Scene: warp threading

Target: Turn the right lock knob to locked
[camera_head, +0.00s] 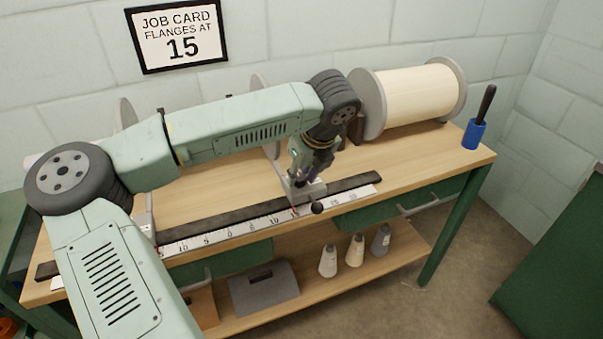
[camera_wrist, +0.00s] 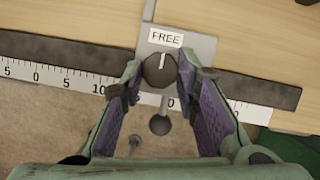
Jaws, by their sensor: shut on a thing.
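The right lock knob (camera_wrist: 160,72) is a dark round knob with a white pointer line, in the upper middle of the wrist view. Its pointer aims up at a white label reading FREE (camera_wrist: 166,38). The knob sits on a grey slide block (camera_wrist: 203,48) on the ruled rail. My gripper (camera_wrist: 160,78) is shut on the knob, with a purple-padded finger on each side. In the head view my gripper (camera_head: 306,178) comes down on the block (camera_head: 300,194), and the knob is hidden there.
The white ruler (camera_head: 222,237) runs along the bench's front edge beside a dark rail (camera_head: 350,187). A small black ball handle (camera_head: 317,208) sticks out in front of the block. A thread spool (camera_head: 415,95) and blue cup (camera_head: 474,134) stand at the back right. A job card (camera_head: 178,35) reads flanges at 15.

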